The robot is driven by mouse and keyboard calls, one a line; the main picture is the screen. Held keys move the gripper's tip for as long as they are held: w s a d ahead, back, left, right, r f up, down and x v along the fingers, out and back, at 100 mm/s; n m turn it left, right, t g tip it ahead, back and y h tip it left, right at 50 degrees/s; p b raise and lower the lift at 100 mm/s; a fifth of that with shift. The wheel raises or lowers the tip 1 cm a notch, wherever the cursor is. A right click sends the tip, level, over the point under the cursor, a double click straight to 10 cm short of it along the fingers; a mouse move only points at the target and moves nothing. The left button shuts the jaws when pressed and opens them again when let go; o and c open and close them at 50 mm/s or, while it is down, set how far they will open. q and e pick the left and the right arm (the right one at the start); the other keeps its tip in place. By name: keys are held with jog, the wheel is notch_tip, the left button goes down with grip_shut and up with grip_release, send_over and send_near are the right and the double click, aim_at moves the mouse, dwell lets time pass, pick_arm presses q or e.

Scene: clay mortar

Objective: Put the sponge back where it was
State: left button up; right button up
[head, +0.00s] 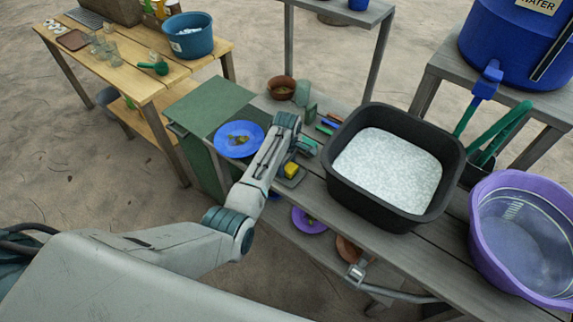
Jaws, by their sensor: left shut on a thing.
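The yellow sponge (292,169) is at the edge of the grey bench, just above or on a small dark grey-green dish (291,181). I cannot tell whether it touches the dish. My left gripper (291,158) reaches down over the sponge from behind the wrist and is shut on it. The wrist hides part of the fingers.
A black tub (350,190) of white suds stands just right of the sponge. Several coloured items and a brown bowl (281,84) lie behind. A purple basin (480,225) is at right.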

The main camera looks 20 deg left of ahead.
pick_arm(q)
jog(key=o, duration=0.7)
jog(key=shift+f, duration=0.1)
notch_tip(320, 180, up, 12)
jog(key=shift+r+b, duration=0.2)
jog(key=shift+b, duration=0.5)
